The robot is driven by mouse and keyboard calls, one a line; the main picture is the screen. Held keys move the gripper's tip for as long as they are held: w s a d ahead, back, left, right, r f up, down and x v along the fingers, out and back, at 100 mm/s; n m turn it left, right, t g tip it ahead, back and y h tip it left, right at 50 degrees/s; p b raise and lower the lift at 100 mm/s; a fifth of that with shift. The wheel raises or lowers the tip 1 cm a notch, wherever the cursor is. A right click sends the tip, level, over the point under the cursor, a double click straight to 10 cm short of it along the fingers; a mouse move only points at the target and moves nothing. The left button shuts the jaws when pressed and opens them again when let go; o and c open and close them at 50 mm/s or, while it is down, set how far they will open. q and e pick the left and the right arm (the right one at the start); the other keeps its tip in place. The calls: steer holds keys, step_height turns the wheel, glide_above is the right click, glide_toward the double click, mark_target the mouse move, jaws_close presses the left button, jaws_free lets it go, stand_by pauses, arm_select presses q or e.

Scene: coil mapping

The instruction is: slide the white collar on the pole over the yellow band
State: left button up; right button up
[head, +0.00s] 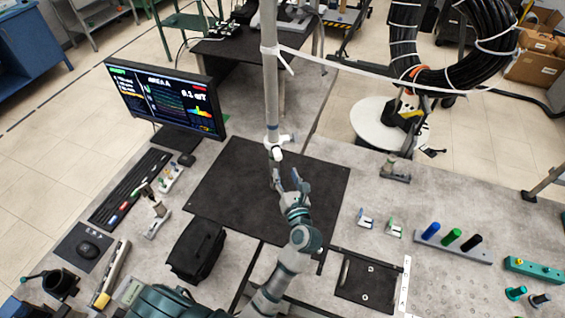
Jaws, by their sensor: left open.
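A grey pole (271,95) stands upright over the black mat at the middle of the table. A white collar (277,147) with a short side stub sits around its lower part. My left gripper (286,178) is open just below the collar, its fingers pointing up the picture towards it. It appears empty, and I cannot tell whether a finger touches the pole. I cannot make out a yellow band on the pole. My right gripper is not in view.
A white strap (345,67) is tied to the upper pole and stretches right. The black mat (225,185) is mostly bare. A monitor (165,95) and black pouch (196,250) stand left; a peg rack (452,245) with coloured pegs lies right.

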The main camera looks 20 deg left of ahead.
arm_select(q)
steer(key=shift+s+d, duration=0.25)
steer(key=shift+s, duration=0.6)
steer(key=shift+f, duration=0.1)
